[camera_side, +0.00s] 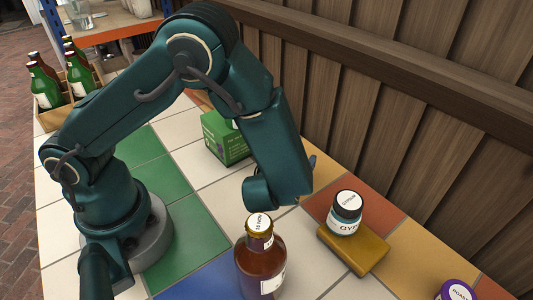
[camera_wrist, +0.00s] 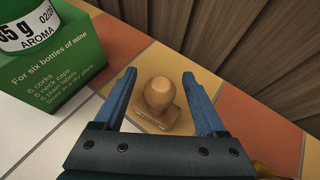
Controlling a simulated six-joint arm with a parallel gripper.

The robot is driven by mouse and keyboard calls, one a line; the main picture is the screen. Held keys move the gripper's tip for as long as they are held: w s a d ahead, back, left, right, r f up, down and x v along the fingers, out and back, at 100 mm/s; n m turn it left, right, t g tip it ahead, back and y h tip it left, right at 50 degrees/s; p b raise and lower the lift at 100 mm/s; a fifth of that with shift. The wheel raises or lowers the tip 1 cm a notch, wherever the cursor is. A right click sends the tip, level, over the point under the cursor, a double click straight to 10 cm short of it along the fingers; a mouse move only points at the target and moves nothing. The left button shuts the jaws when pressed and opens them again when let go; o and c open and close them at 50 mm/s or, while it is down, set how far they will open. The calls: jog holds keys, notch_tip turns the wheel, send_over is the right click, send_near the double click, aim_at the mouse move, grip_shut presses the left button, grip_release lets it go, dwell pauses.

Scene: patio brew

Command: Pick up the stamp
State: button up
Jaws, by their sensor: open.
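The stamp (camera_wrist: 158,105) shows in the wrist view, with a round wooden knob on a flat wooden base. It stands upright on the tiles between my fingers and a little beyond them. My gripper (camera_wrist: 158,84) is open, with one blue finger on each side of the stamp. I see no contact between the fingers and the stamp. In the side view the stamp is hidden behind my arm, and only a bit of a blue finger (camera_side: 312,161) shows.
A wooden wall (camera_side: 420,110) runs behind. A labelled jar (camera_side: 346,210) on a yellow block (camera_side: 352,250) and a brown bottle (camera_side: 260,265) stand nearer the side camera.

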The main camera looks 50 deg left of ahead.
jog(key=shift+w+a+f, duration=0.35)
jog(key=shift+w, duration=0.15)
grip_shut()
jog(key=shift+r, duration=0.1)
